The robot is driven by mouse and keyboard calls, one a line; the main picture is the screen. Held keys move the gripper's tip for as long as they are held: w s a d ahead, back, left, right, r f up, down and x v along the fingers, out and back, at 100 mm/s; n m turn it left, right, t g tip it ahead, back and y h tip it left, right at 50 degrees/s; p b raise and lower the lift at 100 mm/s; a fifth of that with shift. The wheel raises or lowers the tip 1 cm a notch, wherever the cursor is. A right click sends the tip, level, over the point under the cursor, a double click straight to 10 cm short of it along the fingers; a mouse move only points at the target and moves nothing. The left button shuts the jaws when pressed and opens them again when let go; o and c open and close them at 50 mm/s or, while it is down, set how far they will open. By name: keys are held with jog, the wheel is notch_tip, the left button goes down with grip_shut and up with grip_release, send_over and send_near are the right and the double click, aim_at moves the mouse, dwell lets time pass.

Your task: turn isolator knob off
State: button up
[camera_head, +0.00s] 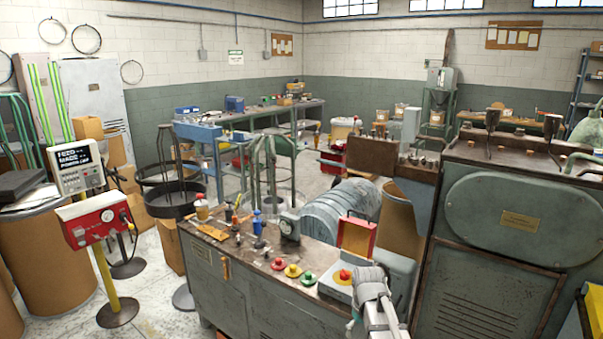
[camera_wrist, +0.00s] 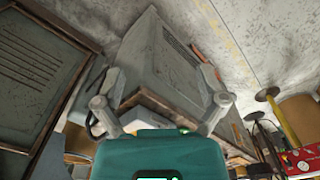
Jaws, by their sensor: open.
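A red knob (camera_head: 345,274) on a yellow plate sits on a grey box at the right end of the bench console; it looks like the isolator knob, but its marking is too small to read. My gripper (camera_head: 352,322) is at the console's front right, below and in front of the knob, apart from it and mostly hidden by my arm. In the wrist view my gripper (camera_wrist: 160,72) has its two fingers spread, with nothing between them. That view faces the grey console cabinet (camera_wrist: 160,55); the knob does not show there.
Red, yellow and green push buttons (camera_head: 292,271) line the console top left of the knob. An open red box (camera_head: 356,236) stands behind it. A large grey machine (camera_head: 500,230) closes off the right. A red control box (camera_head: 90,218) stands at left, with bare floor (camera_head: 150,300) beside it.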

jog(key=s+f+m+b, duration=0.1)
jog(key=s+f+m, duration=0.1)
jog(key=s, duration=0.9)
jog(key=shift+f+b, duration=0.15)
jog(key=shift+b, duration=0.2)
jog(key=c, duration=0.5)
jog(key=shift+o, duration=0.2)
